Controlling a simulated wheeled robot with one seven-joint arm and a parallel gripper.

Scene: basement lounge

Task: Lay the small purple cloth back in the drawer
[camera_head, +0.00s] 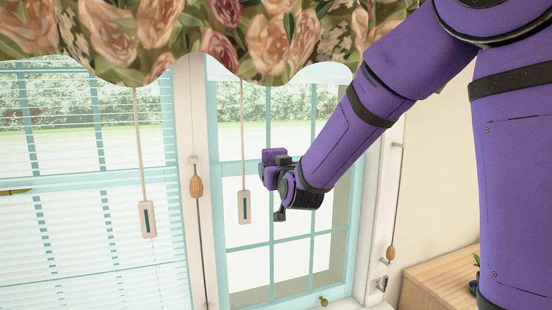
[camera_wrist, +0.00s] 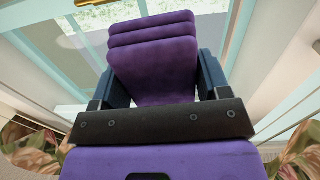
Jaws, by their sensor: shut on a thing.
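The small purple cloth (camera_wrist: 155,62) fills the middle of the wrist view. It looks folded in layers and sits between the two dark blue fingers of my gripper (camera_wrist: 158,85), which is shut on it. In the head view the purple cloth (camera_head: 273,156) shows small at the end of my gripper (camera_head: 270,170), held up in the air in front of the window. The drawer is not in view in either frame.
A window (camera_head: 290,240) with pale blue bars lies behind my gripper. Blind cords with tassels, such as the wooden tassel (camera_head: 196,187) and the pale tag (camera_head: 244,207), hang close by. A floral valance (camera_head: 200,35) hangs above. A wooden top (camera_head: 440,283) stands at the lower right.

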